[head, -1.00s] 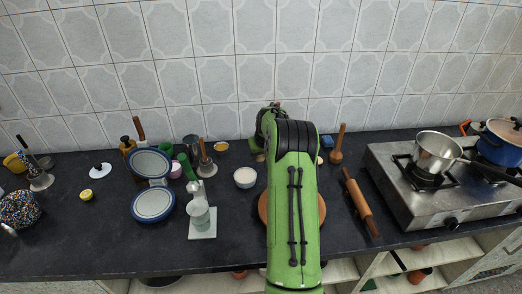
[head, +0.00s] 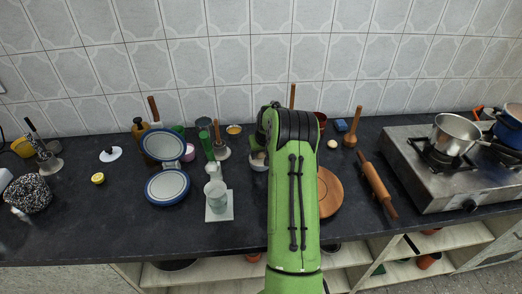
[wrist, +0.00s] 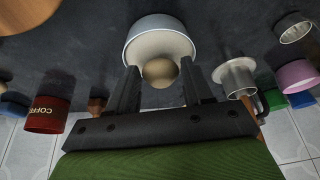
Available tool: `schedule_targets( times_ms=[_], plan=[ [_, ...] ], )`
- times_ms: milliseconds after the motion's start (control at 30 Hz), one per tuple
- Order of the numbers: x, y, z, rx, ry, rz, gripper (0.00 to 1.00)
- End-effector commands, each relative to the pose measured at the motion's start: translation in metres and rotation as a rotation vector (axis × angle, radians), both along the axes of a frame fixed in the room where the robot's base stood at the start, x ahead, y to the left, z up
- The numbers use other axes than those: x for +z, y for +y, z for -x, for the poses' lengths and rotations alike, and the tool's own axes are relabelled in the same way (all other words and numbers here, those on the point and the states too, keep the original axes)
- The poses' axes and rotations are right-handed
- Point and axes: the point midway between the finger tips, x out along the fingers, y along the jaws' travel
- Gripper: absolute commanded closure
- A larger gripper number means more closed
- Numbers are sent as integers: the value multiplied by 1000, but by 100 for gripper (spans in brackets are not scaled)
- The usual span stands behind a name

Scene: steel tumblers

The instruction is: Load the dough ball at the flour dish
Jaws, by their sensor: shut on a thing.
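The flour dish (wrist: 135,50) is a white bowl with pale contents, at the top centre of the wrist view. In the head view the white bowl (head: 258,167) is mostly hidden behind my arm. A beige dough ball (wrist: 160,74) sits between the fingers of my gripper (wrist: 160,78). My gripper is shut on it, and the ball overlaps the dish's rim in the wrist view. I cannot tell whether the ball touches the flour. In the head view my gripper is hidden by my green arm.
A small pale ball (head: 332,144) lies on the counter right of my arm. A round wooden board (head: 330,194) and rolling pin (head: 377,186) lie at right, beside the stove (head: 440,185). A metal cup (wrist: 236,76) and red coffee tin (wrist: 46,114) flank my gripper in the wrist view.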

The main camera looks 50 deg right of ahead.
Motion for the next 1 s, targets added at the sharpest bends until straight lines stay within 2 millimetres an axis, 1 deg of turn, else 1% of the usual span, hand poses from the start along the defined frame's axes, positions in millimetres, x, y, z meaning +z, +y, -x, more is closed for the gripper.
schedule_targets(
  times_ms=[567,1000],
  plan=[
    [1,0,0,0,-1,0,74],
    [-4,0,0,0,-1,0,74]
  ],
)
